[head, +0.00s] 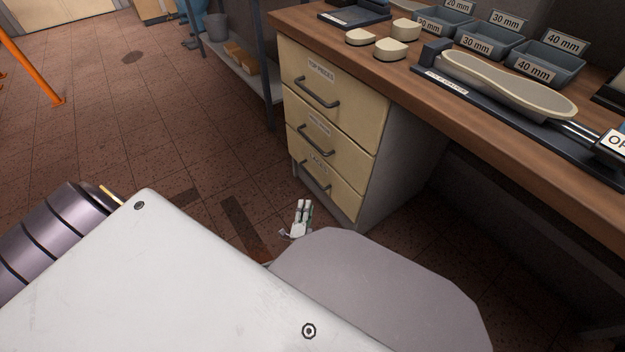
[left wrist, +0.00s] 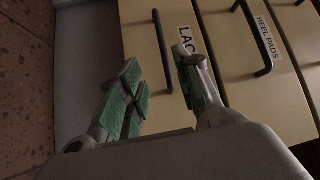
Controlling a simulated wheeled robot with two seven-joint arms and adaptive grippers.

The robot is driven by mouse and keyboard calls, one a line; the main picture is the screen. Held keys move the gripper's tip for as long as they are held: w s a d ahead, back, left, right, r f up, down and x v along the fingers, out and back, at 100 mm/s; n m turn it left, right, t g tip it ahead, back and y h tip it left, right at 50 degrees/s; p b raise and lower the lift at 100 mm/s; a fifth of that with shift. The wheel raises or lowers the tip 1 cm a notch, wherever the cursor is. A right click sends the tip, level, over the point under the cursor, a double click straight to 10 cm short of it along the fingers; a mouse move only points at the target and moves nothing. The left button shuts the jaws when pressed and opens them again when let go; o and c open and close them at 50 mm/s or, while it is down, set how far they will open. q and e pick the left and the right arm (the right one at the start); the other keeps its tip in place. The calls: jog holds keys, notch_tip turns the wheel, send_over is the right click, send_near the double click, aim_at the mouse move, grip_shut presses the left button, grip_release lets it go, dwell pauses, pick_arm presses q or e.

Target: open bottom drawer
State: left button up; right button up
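The bottom drawer (head: 342,199) is the lowest of three cream drawers under the workbench and looks shut. Its dark bar handle (head: 316,181) shows on its front; its label is hard to read in the head view. My left gripper (head: 303,204) is low in front of this drawer. In the left wrist view my left gripper (left wrist: 158,66) is open, with green-padded fingers. The bottom drawer's handle (left wrist: 162,50) shows between the fingertips, beside a label starting "LAC". I cannot tell whether the fingers touch it. My right gripper is not in view.
The middle drawer (head: 345,150) and top drawer (head: 345,102) look shut above. The workbench top (head: 400,85) carries a shoe last (head: 510,85) and labelled bins. A metal shelf (head: 243,75) stands behind, left of the drawers. Open tiled floor lies to the left.

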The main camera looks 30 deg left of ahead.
pick_arm(q)
jog(key=shift+w+a+r, duration=0.1)
jog(key=shift+w, duration=0.05)
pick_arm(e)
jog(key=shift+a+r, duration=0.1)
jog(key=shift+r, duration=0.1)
pick_arm(q)
jog(key=shift+w+a, duration=0.1)
jog(key=shift+w, duration=0.05)
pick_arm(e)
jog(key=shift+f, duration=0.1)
pick_arm(q)
jog(key=b+x, duration=0.5)
jog(key=x, duration=0.8)
jog(key=shift+w+a+r, duration=0.15)
jog(key=shift+a, duration=0.05)
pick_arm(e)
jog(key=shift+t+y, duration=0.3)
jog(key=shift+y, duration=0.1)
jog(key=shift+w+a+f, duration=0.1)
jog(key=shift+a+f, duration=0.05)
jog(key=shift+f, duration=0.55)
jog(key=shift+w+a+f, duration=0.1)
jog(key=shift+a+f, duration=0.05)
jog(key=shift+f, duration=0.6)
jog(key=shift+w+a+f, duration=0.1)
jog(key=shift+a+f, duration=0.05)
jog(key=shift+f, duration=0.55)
